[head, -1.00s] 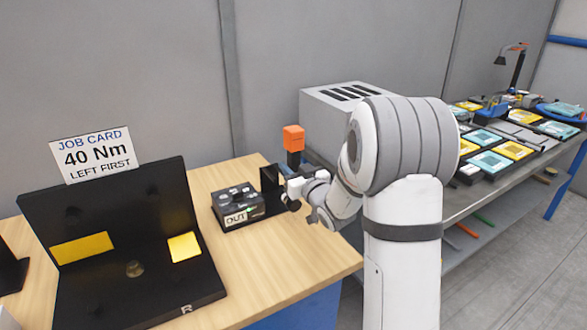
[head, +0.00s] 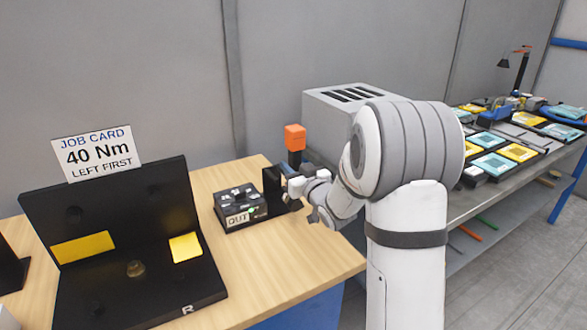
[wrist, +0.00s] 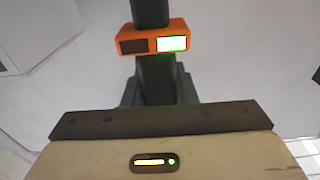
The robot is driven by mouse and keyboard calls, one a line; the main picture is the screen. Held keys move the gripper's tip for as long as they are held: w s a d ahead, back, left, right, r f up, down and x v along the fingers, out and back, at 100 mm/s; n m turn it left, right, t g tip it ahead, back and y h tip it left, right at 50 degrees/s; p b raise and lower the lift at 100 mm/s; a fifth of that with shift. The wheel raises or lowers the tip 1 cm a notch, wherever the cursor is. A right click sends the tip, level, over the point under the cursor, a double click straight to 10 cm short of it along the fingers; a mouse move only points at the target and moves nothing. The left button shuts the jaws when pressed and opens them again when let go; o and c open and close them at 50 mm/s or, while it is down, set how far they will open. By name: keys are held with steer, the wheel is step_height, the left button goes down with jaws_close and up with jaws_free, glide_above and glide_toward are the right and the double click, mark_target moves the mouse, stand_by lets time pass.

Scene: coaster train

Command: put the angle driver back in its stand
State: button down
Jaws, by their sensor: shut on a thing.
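The angle driver (head: 295,139) has an orange top block on a dark upright body. It stands upright at the back right of the wooden bench. My gripper (head: 298,182) is shut on its dark body, below the orange block. In the wrist view the driver (wrist: 161,41) shows an orange band with one dark window and one lit green-white window; the fingertips' grip is largely hidden there. A black upright piece (head: 272,187), apparently the stand, is just left of my gripper. The driver's lower end is mostly hidden, so I cannot tell whether it is seated.
A black box marked OUT (head: 238,207), with several sockets and a green light, sits left of the black upright. A black fixture (head: 125,240) with yellow pads and a job card (head: 97,152) stands further left. A grey vented cabinet (head: 340,110) is behind my arm.

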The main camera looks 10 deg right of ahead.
steer(key=b+x, duration=0.2)
steer(key=x, duration=0.7)
steer(key=shift+w, duration=0.3)
stand_by(2.8)
steer(key=shift+b, duration=0.35)
stand_by(0.7)
steer(key=shift+f+b, duration=0.8)
steer(key=shift+b, duration=0.1)
stand_by(0.8)
steer(key=c, duration=1.1)
jaws_free()
steer(key=shift+s+f, duration=0.1)
